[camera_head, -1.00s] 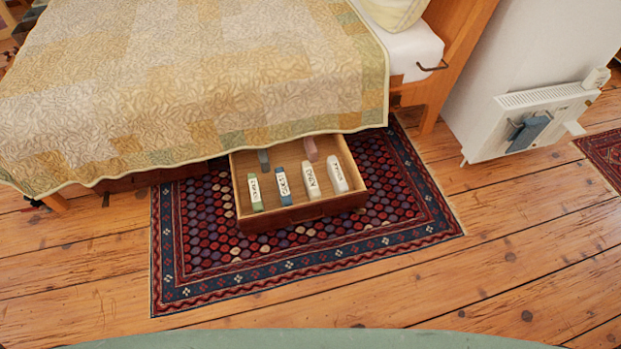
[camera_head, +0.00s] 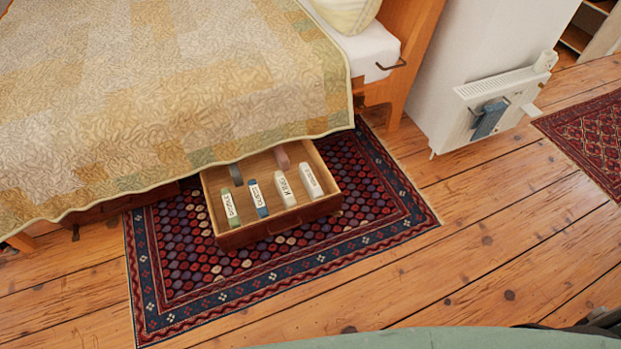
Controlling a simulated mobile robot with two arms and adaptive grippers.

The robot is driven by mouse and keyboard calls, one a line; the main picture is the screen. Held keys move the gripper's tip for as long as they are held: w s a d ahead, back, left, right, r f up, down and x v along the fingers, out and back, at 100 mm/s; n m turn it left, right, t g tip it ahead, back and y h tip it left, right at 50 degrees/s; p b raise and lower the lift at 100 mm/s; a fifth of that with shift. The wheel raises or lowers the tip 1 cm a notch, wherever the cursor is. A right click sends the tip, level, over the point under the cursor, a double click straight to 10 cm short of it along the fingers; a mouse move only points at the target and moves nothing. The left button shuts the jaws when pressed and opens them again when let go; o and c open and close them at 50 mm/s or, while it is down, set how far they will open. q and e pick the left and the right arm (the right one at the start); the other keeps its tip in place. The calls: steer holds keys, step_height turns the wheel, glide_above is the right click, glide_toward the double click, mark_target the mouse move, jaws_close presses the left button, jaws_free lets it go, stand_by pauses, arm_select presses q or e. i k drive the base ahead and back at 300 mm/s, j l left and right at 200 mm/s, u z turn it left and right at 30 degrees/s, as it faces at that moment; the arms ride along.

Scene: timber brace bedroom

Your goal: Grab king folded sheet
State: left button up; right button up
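The king folded sheet (camera_head: 284,188) is a cream roll-like bundle with a white label that appears to read KING. It lies in the front row of an open wooden drawer (camera_head: 275,226) under the bed. A blue labelled bundle (camera_head: 257,198) is to its left and a white labelled bundle (camera_head: 311,181) to its right. A green labelled bundle (camera_head: 230,208) is at the far left of the row. Neither gripper is identifiable in the head view. A small dark part shows at the bottom right edge, too cut off to tell what it is.
A grey bundle (camera_head: 236,174) and a pink bundle (camera_head: 282,158) lie farther back in the drawer. The quilt (camera_head: 180,90) overhangs the drawer's rear. A patterned rug (camera_head: 380,215) lies under the drawer. A white heater (camera_head: 495,108) stands right. The wooden floor in front is clear.

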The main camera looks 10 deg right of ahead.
mark_target(283, 189)
steer(key=u, duration=0.35)
steer(key=i+l+u, duration=0.1)
steer(key=l+u, duration=0.3)
steer(key=i+l+u, duration=0.1)
steer(key=l+u, duration=0.5)
steer(key=u, duration=0.15)
steer(key=l+u, duration=0.4)
